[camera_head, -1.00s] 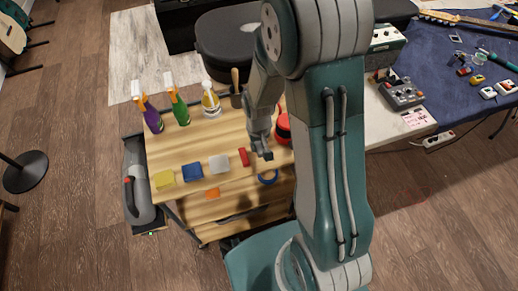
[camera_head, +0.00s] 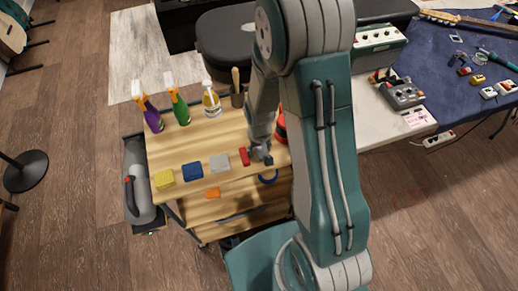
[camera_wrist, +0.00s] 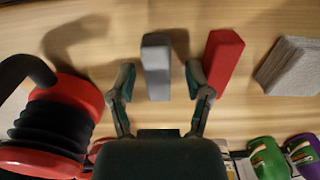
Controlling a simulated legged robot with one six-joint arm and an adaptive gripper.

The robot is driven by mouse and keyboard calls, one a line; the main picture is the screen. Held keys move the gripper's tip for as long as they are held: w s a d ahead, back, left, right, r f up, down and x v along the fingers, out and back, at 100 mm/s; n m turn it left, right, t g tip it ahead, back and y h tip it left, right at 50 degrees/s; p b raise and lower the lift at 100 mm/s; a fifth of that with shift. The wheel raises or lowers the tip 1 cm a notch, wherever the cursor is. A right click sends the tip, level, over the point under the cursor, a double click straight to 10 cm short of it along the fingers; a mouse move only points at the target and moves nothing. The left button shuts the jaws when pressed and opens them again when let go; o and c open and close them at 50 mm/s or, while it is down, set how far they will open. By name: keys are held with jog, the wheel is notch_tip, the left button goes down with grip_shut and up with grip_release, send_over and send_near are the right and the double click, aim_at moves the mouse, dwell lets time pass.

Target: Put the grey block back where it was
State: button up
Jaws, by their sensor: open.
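A slim grey block (camera_wrist: 157,66) stands on the wooden top between the fingers of my gripper (camera_wrist: 158,82) in the wrist view. My gripper is open, with a finger on each side of the block and a visible gap. A red block (camera_wrist: 222,60) is close beside the right finger. In the head view my gripper (camera_head: 262,153) is low over the cart top (camera_head: 205,140), just right of the red block (camera_head: 244,156); the slim grey block is hard to make out there.
A wider grey pad (camera_head: 219,163), a blue block (camera_head: 192,171) and a yellow block (camera_head: 164,179) continue the row leftward. An orange block (camera_head: 212,193) lies in front. Spray bottles (camera_head: 178,108) stand behind. A red-and-black object (camera_wrist: 55,130) is left of my gripper.

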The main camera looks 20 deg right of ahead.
notch_tip(320, 180, up, 12)
notch_tip(320, 180, up, 12)
jog(key=t, duration=0.3)
send_over(259, 150)
jog(key=s, duration=0.5)
jog(key=s+r+t, duration=0.2)
jog(key=s+r, duration=0.6)
jog(key=s, duration=0.1)
jog(key=shift+s+r+t, duration=0.15)
jog(key=shift+s+t, duration=0.05)
jog(key=shift+t, duration=0.1)
